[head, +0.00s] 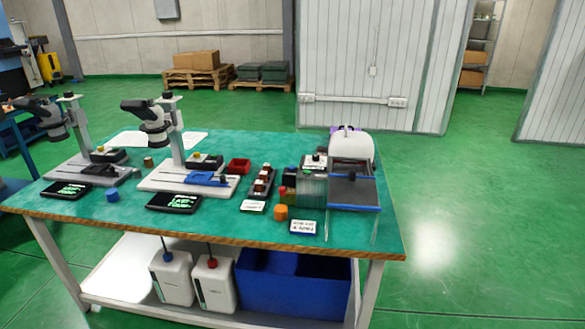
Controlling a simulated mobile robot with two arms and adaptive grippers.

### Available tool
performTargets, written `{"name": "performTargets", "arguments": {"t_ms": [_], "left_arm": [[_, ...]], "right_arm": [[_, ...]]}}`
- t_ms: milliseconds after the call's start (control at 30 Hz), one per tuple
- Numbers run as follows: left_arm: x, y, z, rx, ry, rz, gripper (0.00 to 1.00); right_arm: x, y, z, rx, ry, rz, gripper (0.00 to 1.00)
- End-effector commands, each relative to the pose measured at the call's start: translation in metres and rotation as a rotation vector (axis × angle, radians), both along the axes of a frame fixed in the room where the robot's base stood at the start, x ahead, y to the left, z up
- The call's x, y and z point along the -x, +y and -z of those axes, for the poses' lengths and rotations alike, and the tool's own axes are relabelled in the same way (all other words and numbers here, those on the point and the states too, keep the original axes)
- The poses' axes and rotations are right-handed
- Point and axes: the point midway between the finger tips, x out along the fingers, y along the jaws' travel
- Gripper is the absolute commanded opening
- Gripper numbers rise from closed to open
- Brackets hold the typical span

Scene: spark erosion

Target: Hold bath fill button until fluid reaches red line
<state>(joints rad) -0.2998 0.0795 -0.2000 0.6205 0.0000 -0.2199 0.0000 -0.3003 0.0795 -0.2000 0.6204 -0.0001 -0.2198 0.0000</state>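A small machine stands at the right end of the green-topped table (230,222). It has a box with a clear, greenish-grey front (313,192), a dark flat plate with a blue front edge (352,192) and a white rounded part (352,146) behind. Small dark blocks with a red part (283,190) sit at its left side. I cannot tell which part is the bath fill button. A red line and the fluid level are too small to make out. Neither of my grippers is in view.
Two microscope-like stands (176,146) (84,128) with dark display panels fill the table's left and middle. A red bin (239,166), orange cap (281,212) and white label cards (303,227) lie nearby. White jugs (213,282) and a blue crate (292,285) sit below. Floor to the right is clear.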

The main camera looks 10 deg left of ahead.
Motion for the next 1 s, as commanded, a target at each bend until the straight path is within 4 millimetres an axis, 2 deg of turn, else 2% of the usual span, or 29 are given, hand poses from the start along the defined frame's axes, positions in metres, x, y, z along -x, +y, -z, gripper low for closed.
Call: {"name": "performTargets", "arguments": {"t_ms": [200,500,533,1000], "left_arm": [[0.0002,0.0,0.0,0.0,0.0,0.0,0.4],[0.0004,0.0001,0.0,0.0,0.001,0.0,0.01],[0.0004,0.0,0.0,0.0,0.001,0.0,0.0],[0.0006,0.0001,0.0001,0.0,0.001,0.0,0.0]], "right_arm": [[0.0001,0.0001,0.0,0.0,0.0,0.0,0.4],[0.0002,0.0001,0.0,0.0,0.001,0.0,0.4],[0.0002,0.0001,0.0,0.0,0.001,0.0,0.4],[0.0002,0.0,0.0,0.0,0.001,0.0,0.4]]}}
